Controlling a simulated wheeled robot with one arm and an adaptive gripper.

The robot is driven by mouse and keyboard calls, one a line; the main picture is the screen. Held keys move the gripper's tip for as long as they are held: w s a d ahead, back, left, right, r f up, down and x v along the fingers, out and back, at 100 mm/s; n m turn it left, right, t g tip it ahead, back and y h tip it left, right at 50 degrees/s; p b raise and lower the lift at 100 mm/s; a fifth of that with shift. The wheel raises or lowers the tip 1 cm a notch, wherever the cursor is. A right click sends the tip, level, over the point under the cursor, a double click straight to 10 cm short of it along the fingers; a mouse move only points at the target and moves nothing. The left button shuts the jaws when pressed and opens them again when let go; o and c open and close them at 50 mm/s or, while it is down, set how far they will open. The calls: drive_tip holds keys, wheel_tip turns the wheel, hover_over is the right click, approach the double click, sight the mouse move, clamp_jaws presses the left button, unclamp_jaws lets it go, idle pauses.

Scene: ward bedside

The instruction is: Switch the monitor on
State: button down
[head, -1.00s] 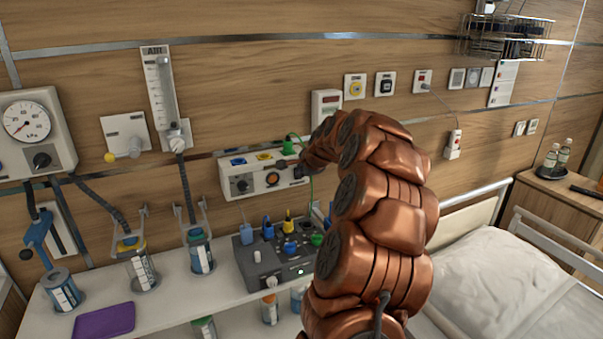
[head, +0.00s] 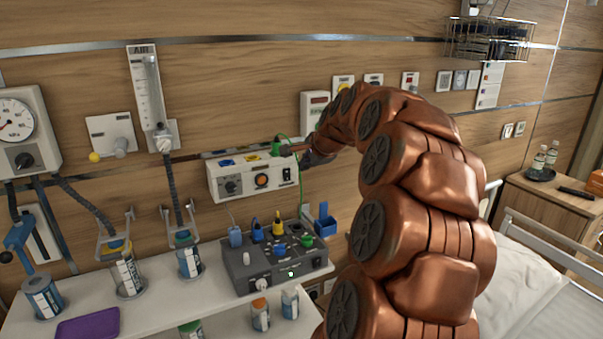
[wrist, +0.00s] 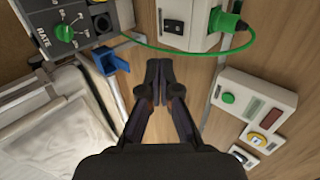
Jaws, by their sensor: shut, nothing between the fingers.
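A white wall unit (head: 240,187) carries a black knob, an orange round button and a black rocker switch (head: 287,174) at its right end. The unit (wrist: 190,40) and the rocker switch (wrist: 173,27) also show in the wrist view. No screen shows on it, so I cannot tell for sure that it is the monitor. My gripper (wrist: 160,66) is shut and empty, its fingertips together and apart from the switch, below it in the wrist picture. In the head view my gripper (head: 303,158) is by the unit's right end, small and partly hidden by my arm.
A grey box (head: 260,265) with coloured plugs and a lit green lamp stands on the white shelf (head: 190,310). A green cable (wrist: 150,45) loops near my fingers. A blue holder (wrist: 107,60) and a wall panel with a green button (wrist: 250,105) are on either side.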

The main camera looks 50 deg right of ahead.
drive_tip(key=shift+s+a+r, duration=0.15)
drive_tip(key=shift+s+r, duration=0.1)
drive_tip(key=shift+r, duration=0.05)
